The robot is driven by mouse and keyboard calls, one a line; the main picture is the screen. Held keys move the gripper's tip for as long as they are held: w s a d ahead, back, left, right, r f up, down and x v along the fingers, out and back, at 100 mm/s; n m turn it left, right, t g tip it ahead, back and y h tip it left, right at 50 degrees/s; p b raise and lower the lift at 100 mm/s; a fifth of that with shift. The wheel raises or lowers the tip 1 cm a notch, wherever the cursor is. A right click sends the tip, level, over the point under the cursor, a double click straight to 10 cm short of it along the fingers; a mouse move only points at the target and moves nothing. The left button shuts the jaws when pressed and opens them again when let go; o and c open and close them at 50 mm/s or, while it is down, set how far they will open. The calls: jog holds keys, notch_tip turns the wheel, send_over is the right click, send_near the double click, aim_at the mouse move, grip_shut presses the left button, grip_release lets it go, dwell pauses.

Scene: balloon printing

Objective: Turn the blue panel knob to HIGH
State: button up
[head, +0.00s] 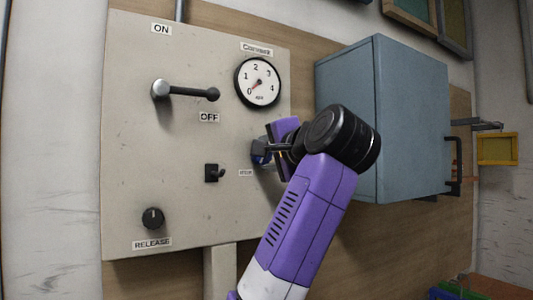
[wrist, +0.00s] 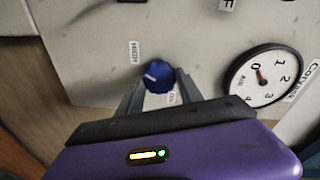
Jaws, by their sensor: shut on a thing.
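The blue knob (wrist: 157,74) sits on the beige panel (head: 135,100), at the panel's right side in the head view (head: 258,153). A pale pointer mark shows on its face, toward the left in the wrist view. One small label (wrist: 134,51) is above left of the knob in the wrist view. Another label (wrist: 172,97) is partly hidden below it. The text on both is too small to read surely. My gripper (wrist: 158,84) has its fingers on both sides of the knob and is shut on it. In the head view my gripper (head: 266,150) partly hides the knob.
A lever (head: 190,92) sits between ON and OFF labels. A round gauge (head: 258,82) reads near 0. A black toggle (head: 212,172) and a RELEASE knob (head: 152,218) are on the panel. A blue-grey cabinet (head: 345,80) stands close on the right, behind my arm.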

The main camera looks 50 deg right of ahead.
jog(key=shift+f, duration=0.1)
dwell(0.3)
jog(key=o, duration=1.4)
jog(key=shift+c, duration=0.2)
jog(key=b+v, duration=0.2)
jog(key=v, duration=0.5)
jog(key=shift+s, duration=0.35)
jog(key=shift+a, duration=0.15)
